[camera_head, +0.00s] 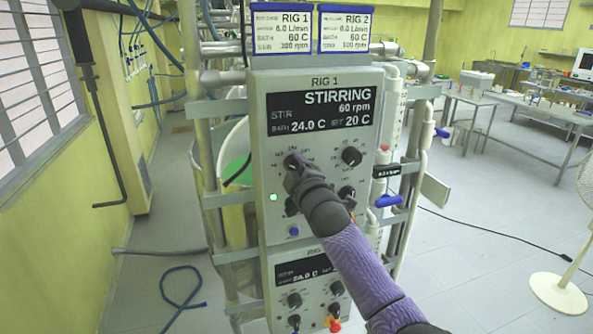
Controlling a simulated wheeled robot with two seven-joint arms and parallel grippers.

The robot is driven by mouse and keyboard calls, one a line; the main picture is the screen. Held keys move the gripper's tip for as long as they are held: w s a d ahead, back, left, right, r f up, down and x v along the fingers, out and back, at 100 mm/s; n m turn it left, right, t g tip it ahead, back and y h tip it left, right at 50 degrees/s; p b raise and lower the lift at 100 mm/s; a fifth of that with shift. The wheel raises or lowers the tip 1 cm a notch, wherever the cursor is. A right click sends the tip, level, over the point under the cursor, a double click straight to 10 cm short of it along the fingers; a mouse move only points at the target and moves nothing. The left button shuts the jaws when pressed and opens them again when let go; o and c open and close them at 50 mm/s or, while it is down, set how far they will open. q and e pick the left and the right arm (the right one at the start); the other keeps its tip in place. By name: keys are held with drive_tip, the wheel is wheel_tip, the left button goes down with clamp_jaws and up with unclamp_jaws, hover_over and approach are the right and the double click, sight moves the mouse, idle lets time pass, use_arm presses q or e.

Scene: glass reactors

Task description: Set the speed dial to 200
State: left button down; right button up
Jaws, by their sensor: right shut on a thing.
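The RIG 1 control box (258,140) stands in the middle with its front towards me. Its display (322,108) reads STIRRING 60 rpm, bath 24.0 C and set 20 C. My right gripper (293,168) is shut on the upper left dial (292,158), below the display. The gripper hides most of this dial, and its scale marks are too small to read. Another black dial (351,156) is at the upper right, and one (346,194) is lower right, partly behind my arm. My left gripper is out of view.
A green lamp (273,197) and a blue button (294,231) are on the panel. A RIG 2 box (270,285) is below. Pipes with blue-handled valves (388,201) run close on the right. Two cards (282,28) (344,28) stand on top.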

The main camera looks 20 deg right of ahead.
drive_tip(key=m, duration=0.5)
drive_tip(key=shift+m+h, duration=0.3)
drive_tip(key=shift+m, duration=0.1)
drive_tip(key=m, duration=0.4)
drive_tip(key=shift+m+p, duration=0.4)
drive_tip(key=m+p, duration=0.1)
drive_tip(key=m, duration=0.4)
drive_tip(key=shift+m+h, duration=0.3)
drive_tip(key=shift+h, duration=0.1)
drive_tip(key=shift+m+g+p, duration=0.3)
drive_tip(key=shift+m+p, duration=0.5)
drive_tip(key=shift+m, duration=1.7)
drive_tip(key=o, duration=1.3)
drive_tip(key=shift+d, duration=0.1)
